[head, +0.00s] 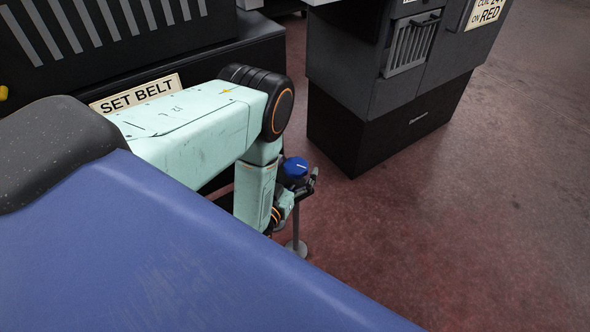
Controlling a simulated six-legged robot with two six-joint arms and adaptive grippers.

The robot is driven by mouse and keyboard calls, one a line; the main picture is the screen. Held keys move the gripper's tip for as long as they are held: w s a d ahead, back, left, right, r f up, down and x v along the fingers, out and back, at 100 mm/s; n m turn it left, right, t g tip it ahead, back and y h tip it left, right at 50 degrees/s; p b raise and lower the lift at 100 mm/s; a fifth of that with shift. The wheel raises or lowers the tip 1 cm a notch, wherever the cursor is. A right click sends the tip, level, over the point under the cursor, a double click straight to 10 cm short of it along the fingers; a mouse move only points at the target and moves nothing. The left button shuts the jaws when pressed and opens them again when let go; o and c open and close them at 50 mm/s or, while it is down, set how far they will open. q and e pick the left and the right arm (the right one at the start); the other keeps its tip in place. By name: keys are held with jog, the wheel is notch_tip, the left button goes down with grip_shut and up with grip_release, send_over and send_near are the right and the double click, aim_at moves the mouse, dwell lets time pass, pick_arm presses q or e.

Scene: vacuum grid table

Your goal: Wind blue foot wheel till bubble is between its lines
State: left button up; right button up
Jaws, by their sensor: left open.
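The blue foot wheel (296,167) shows as a small blue knob with a white mark on top, near the middle of the head view. Below it a thin grey stem runs down to a round foot (297,246) on the floor. My left gripper (306,190) is open at the wheel, with a dark finger just to its right. The wheel's lower part is partly hidden by the gripper, and I cannot tell whether the fingers touch it. My right gripper is out of view. No bubble or level lines show.
A dark cabinet (372,120) with a vent stands at the top, right of the wheel. The reddish floor (480,220) is clear on the right.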

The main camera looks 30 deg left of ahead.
pick_arm(q)
jog(key=c, duration=1.2)
jog(key=shift+d+n+y, duration=0.1)
jog(key=shift+n+y, duration=0.2)
jog(key=shift+y, duration=0.2)
jog(key=n+y, duration=0.1)
jog(key=y, duration=0.1)
jog(key=n+g+y, duration=0.1)
jog(key=n+y, duration=0.1)
jog(key=shift+d+g+y, duration=0.15)
jog(key=shift+g+y, duration=0.15)
jog(key=n+g+y, duration=0.2)
jog(key=y, duration=0.1)
jog(key=n+g+y, duration=0.2)
jog(key=n+y, duration=0.1)
jog(key=shift+w+d+g+b, duration=0.1)
jog(key=shift+w+g+b, duration=0.05)
jog(key=shift+g+b, duration=0.25)
jog(key=n+g+y, duration=0.3)
jog(key=g, duration=0.2)
jog(key=shift+f+n+b, duration=0.1)
jog(key=shift+n+b, duration=0.2)
jog(key=shift+n, duration=0.1)
jog(key=shift+n+g+y, duration=0.6)
jog(key=shift+n+g, duration=0.9)
jog(key=shift+g, duration=0.8)
jog(key=shift+w+n+g, duration=0.1)
jog(key=shift+n+g, duration=0.7)
jog(key=shift+g, duration=0.4)
